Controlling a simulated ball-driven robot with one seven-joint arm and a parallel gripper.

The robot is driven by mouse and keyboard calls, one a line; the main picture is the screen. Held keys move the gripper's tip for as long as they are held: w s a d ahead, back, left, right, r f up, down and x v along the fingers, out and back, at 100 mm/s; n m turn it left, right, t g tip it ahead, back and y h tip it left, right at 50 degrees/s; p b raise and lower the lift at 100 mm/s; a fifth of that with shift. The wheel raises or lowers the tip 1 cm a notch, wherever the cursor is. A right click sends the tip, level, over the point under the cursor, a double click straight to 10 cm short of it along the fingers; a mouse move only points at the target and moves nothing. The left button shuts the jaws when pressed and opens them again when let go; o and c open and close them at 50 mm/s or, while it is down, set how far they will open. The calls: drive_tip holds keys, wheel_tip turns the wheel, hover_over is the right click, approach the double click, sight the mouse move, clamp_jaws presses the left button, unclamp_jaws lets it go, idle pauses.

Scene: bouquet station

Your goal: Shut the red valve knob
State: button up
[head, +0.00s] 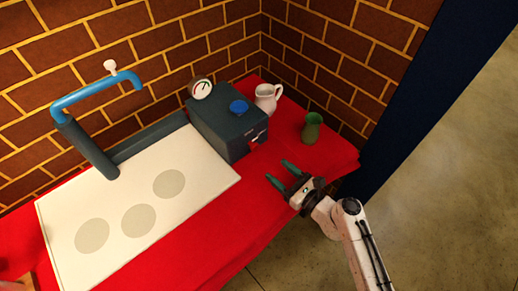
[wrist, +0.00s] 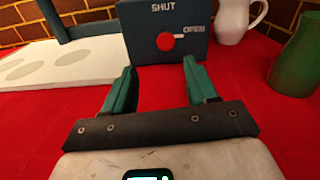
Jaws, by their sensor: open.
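The red valve knob (wrist: 166,41) is on the front face of a dark grey box (wrist: 138,30), straight ahead in the wrist view. Its pale pointer extends right, toward the word OPEN; the word SHUT is printed above the knob. In the head view the knob (head: 254,144) is small, on the box's (head: 222,128) right-hand face. My gripper (head: 282,174) is open and empty, its green fingers aimed at the box, apart from the knob. In the wrist view the gripper fingertips (wrist: 158,66) straddle the line to the knob, below it.
A white jug (head: 267,97) and a green vase (head: 312,128) stand right of the box. A gauge (head: 201,88) and a blue knob (head: 238,106) are on the box. A white board (head: 100,215) with grey circles and a blue tap (head: 90,92) are left. Red cloth between gripper and box is clear.

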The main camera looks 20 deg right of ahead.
sight(256, 148)
drive_tip(key=shift+w+d+m, duration=0.15)
drive_tip(key=shift+d+m, duration=0.1)
drive_tip(key=shift+m, duration=0.25)
drive_tip(key=shift+w, duration=0.25)
drive_tip(key=x, duration=1)
drive_tip(key=shift+w, duration=0.2)
drive_tip(key=shift+c, duration=0.2)
drive_tip(key=c, duration=1)
